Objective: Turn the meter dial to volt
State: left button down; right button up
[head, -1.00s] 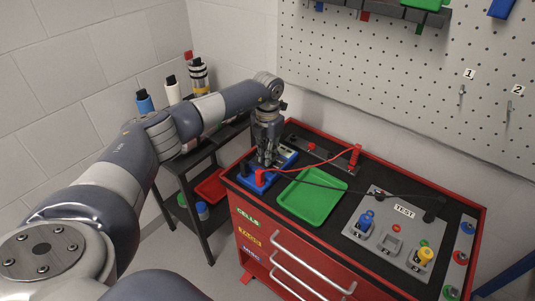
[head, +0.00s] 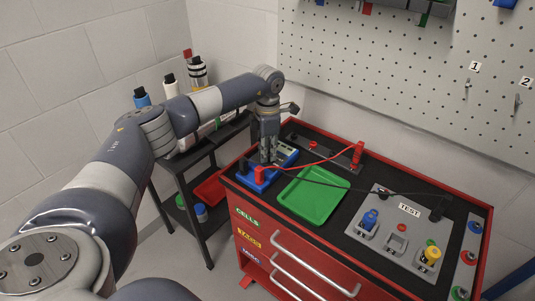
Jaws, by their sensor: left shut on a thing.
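The blue meter (head: 250,179) lies at the left end of the red cabinet's black top. A red plug sits at its front edge, and red and black leads run from that area to the right. My left gripper (head: 267,160) points straight down over the meter, with its fingers shut at the meter's face. The dial is hidden behind the fingers, so its setting cannot be read. The fingers appear to be closed on the dial. My right gripper is not in view.
A green tray (head: 313,196) lies right of the meter. A grey TEST panel (head: 381,237) with blue and yellow knobs is farther right. A red post (head: 358,152) stands at the back. A dark shelf cart (head: 199,160) with bottles stands left. A pegboard (head: 400,80) covers the wall behind.

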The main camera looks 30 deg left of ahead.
pick_arm(q)
jog(key=shift+m, duration=0.6)
jog(key=c, duration=1.6)
grip_release()
jog(key=shift+c, duration=0.2)
notch_tip(320, 180, up, 12)
